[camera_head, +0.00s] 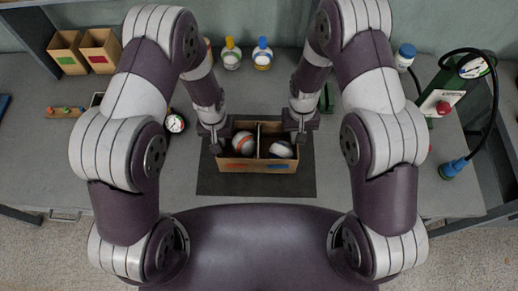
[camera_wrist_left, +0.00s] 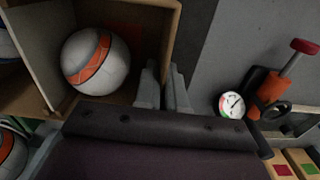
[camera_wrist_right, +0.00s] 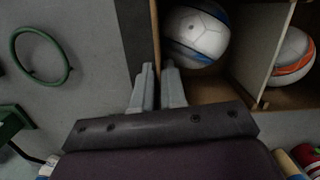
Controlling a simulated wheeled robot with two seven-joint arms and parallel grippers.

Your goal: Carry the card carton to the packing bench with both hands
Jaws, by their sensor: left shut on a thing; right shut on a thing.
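The card carton (camera_head: 259,166) is an open brown box with a divider, over the dark mat on the bench in the head view. An orange-striped ball (camera_head: 243,143) lies in its left compartment and a blue-striped ball (camera_head: 281,149) in its right one. My left gripper (camera_wrist_left: 166,88) is shut on the carton's left wall, one finger inside and one outside. My right gripper (camera_wrist_right: 158,84) is shut on the right wall in the same way. I cannot tell from the head view whether the carton touches the mat (camera_head: 213,187).
Two small bins (camera_head: 84,50) stand at the back left. Two bottles with yellow and blue caps (camera_head: 247,54) stand behind the carton. A gauge (camera_head: 175,123) lies left of it. A green device with a black hose (camera_head: 440,97) stands at the right.

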